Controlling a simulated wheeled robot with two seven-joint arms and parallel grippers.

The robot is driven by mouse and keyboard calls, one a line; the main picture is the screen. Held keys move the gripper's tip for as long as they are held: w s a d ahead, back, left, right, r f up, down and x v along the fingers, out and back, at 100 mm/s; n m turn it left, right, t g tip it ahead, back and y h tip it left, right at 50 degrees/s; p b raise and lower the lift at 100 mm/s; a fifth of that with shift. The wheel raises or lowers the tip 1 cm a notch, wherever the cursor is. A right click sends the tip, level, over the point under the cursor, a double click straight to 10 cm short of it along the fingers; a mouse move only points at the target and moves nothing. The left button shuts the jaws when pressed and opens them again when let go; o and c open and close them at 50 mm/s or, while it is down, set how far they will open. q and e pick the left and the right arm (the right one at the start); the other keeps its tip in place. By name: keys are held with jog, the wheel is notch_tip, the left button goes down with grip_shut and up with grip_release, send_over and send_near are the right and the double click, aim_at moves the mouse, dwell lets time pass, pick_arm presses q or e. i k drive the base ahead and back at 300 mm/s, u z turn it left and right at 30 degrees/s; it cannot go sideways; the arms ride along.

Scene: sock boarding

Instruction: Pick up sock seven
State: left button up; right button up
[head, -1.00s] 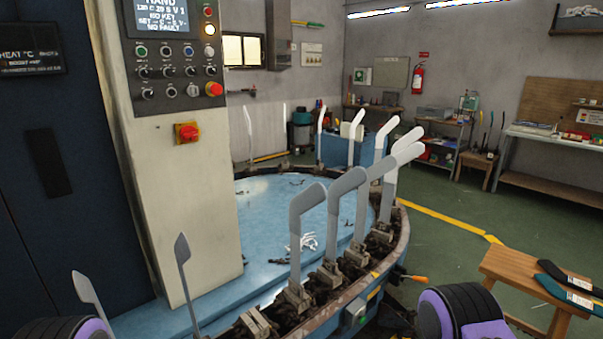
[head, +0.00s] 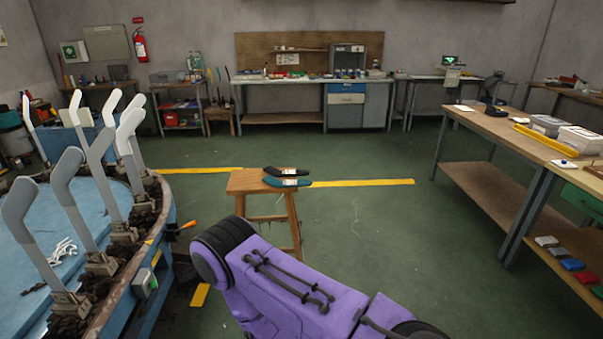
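Two dark socks lie on a small wooden stool in the middle of the head view. One is a black sock (head: 287,171) at the back, and the other is a teal sock (head: 288,182) in front; both have pale labels. I cannot tell which of them is sock seven. My purple arm rises from the bottom centre, short of the stool in the picture. Neither gripper shows in this view.
The wooden stool (head: 248,183) stands on open green floor. A round machine (head: 150,262) with several upright grey sock boards (head: 68,190) fills the left. A long workbench (head: 520,135) runs along the right. Benches line the back wall.

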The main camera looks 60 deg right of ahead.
aim_at(270, 170)
jog(key=z, duration=0.7)
jog(key=i, duration=0.45)
jog(key=z, duration=1.1)
jog(key=k, duration=0.3)
jog(key=u, duration=0.05)
